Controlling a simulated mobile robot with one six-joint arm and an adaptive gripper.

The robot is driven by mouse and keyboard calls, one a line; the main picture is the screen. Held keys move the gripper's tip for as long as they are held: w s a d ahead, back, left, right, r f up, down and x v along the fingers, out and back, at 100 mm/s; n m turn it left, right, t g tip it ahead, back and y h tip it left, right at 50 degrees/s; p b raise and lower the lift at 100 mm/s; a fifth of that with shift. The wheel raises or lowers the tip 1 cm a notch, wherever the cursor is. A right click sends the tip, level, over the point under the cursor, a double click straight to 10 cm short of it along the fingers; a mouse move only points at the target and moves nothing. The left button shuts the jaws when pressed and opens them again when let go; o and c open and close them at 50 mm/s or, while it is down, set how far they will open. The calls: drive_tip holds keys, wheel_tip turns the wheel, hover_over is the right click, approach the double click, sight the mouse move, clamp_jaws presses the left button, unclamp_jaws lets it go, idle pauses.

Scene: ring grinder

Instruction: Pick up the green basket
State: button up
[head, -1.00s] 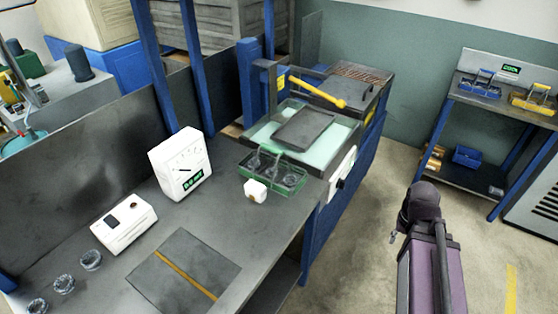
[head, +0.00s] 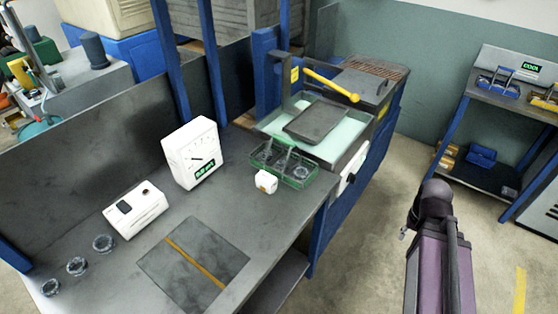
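The green basket (head: 284,166) is a low, wire-like tray with an upright handle. It sits at the far right of the grey workbench, in front of the pale green basin of a machine. Round ring-like parts show inside it. Part of my arm shows at the lower right, over the floor and apart from the basket. My gripper's fingers do not show in this view.
A white box with a display (head: 192,153), a smaller white device (head: 136,209), several rings and a dark mat (head: 192,262) are on the bench (head: 265,222). A shelf (head: 505,108) holds blue and yellow baskets at right.

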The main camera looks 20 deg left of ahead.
drive_tip(key=o, duration=0.4)
drive_tip(key=shift+c, duration=0.2)
drive_tip(key=m+t+y, duration=0.4)
drive_tip(key=m+y, duration=0.9)
drive_tip(key=m, duration=0.8)
approach(292, 142)
drive_tip(key=shift+w+d+r+b, duration=0.1)
drive_tip(key=shift+d+b, duration=0.05)
drive_tip(key=shift+b, duration=0.2)
drive_tip(key=shift+g, duration=0.3)
drive_tip(key=b+x, duration=0.3)
drive_tip(key=x, duration=0.4)
drive_tip(key=shift+w+f, duration=0.1)
drive_tip(key=shift+f, duration=0.1)
drive_tip(key=shift+w+a+f, duration=0.1)
drive_tip(key=shift+a, duration=0.55)
